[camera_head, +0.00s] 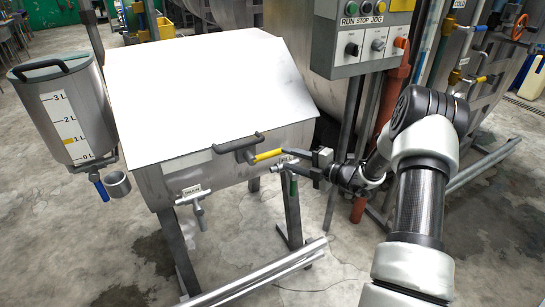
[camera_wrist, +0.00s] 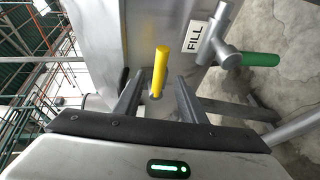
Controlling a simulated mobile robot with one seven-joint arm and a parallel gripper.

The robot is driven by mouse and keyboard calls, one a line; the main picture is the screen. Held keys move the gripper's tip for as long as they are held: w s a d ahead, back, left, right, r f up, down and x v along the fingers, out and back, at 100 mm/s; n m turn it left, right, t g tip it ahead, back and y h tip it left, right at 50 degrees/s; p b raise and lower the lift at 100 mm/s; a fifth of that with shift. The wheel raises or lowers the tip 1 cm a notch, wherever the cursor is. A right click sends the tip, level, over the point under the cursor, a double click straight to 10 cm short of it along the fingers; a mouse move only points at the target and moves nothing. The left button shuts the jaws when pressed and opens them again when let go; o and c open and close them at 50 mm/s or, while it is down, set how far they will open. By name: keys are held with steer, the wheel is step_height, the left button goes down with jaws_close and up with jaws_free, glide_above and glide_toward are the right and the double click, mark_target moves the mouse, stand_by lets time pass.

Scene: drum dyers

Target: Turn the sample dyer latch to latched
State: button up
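The sample dyer (camera_head: 225,85) is a steel box on legs with a closed sloping lid. Its latch is a yellow lever (camera_head: 268,155) on the front near the lid's dark handle (camera_head: 238,142). In the head view it points right, slightly upward, toward my gripper (camera_head: 284,159). In the wrist view the yellow lever (camera_wrist: 160,68) stands upright in the picture between my gripper's two fingers (camera_wrist: 159,85). The fingers are apart, with gaps on both sides of the lever. I cannot tell how deep the lever sits between them.
A drain valve (camera_head: 195,196) and a green-handled fill valve (camera_wrist: 260,60) stick out near the latch. A measuring vessel (camera_head: 68,110) hangs at the left. A control box (camera_head: 362,38) and red pipe (camera_head: 388,100) stand behind my arm. Floor (camera_head: 345,255) shows in front.

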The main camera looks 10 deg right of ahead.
mark_target(275, 154)
steer(key=b+x, duration=0.1)
steer(key=x, duration=0.7)
steer(key=shift+c, duration=0.3)
steer(key=shift+r, duration=0.1)
jaws_close()
